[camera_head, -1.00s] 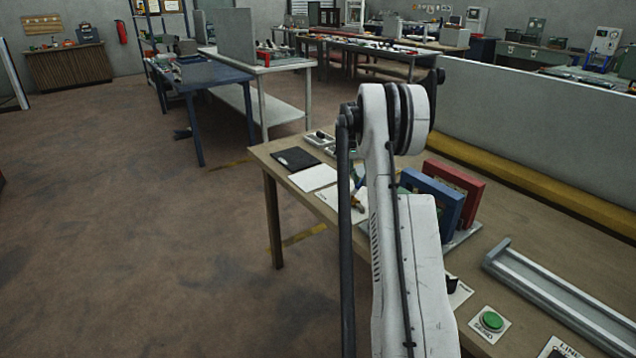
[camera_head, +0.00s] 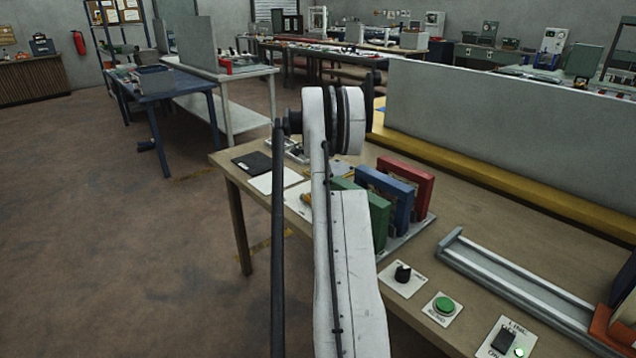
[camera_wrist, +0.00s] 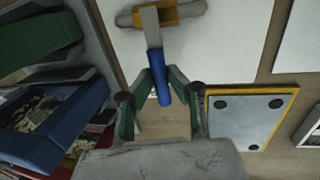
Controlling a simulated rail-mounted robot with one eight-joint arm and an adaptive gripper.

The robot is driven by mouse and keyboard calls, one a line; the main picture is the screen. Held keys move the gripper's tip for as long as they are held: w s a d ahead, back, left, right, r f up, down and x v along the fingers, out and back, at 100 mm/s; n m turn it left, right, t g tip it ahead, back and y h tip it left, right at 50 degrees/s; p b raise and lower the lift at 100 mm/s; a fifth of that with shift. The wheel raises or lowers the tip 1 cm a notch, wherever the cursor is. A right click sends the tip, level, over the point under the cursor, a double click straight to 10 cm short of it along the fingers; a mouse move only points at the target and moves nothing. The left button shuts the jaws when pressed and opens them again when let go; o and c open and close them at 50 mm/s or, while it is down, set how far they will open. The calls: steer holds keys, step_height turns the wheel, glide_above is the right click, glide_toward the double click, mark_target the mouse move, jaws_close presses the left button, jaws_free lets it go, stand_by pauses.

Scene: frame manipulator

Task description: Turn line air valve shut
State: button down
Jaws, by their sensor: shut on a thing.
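The air valve shows at the top of the wrist view, with an orange body (camera_wrist: 184,12) and a grey lever ending in a blue sleeve (camera_wrist: 161,88). It sits over a white plate (camera_wrist: 220,45). My gripper (camera_wrist: 162,76) has its green-sided fingers closed around the blue sleeve, one on each side. The lever points from the valve body down the picture towards my palm. In the head view my arm covers my gripper and most of the valve; only a small orange part (camera_head: 306,199) shows left of the arm.
Green (camera_head: 374,215), blue (camera_head: 396,205) and red (camera_head: 420,184) frames stand close right of my arm. A black knob (camera_head: 402,272), green button (camera_head: 444,305), LINE switch panel (camera_head: 506,340) and grey rail (camera_head: 520,284) lie further right. A yellow-edged plate (camera_wrist: 243,125) lies beside my gripper.

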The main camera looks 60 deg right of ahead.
steer(key=c, duration=1.7)
jaws_free()
steer(key=shift+o, duration=0.2)
step_height(320, 180, up, 12)
steer(key=w, duration=0.2)
steer(key=shift+d, duration=0.45)
steer(key=shift+f, duration=0.1)
